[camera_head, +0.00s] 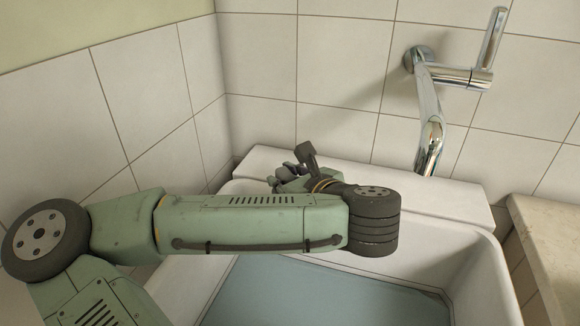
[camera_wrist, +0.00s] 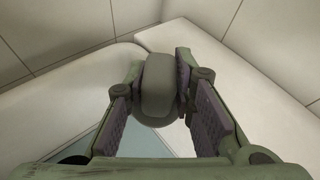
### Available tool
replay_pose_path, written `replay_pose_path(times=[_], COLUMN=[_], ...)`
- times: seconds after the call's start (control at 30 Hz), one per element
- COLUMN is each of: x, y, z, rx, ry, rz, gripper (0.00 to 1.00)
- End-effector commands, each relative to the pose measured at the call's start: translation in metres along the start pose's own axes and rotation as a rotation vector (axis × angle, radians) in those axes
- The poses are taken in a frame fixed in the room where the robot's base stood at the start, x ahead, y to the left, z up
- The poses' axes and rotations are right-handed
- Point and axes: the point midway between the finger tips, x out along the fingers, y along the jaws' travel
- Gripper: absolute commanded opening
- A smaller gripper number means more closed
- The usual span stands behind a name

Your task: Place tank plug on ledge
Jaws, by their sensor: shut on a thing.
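The tank plug (camera_wrist: 158,88) is a grey, rounded piece with a wider round base, seen in the wrist view between my fingertips. My gripper (camera_wrist: 160,76) is shut on it, with the purple pads at its two sides. In the head view my gripper (camera_head: 290,178) is by the back left corner of the basin, and my forearm and wrist hide much of it. I cannot make out the plug clearly there. The white ledge (camera_head: 440,198) runs along the tiled back wall. In the wrist view the ledge (camera_wrist: 235,80) lies behind and right of the plug.
A white basin (camera_head: 485,285) with a blue-grey bottom (camera_head: 310,295) lies below my arm. A chrome tap (camera_head: 428,110) hangs from the back wall over the right part of the ledge. A beige counter (camera_head: 550,240) is at the right. Tiled walls close off the left and back.

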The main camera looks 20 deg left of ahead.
Motion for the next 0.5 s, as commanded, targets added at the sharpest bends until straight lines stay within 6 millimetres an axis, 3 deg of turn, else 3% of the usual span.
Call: replay_pose_path(times=[0.13,0.23,0.5], x=[0.002,0.016,0.081], y=[0.004,0.0,-0.023], z=[0.008,0.013,0.033], rx=[-0.004,-0.007,-0.003], ry=[0.002,0.004,0.001], rz=[0.002,0.004,0.005], gripper=[0.0,0.0,0.0])
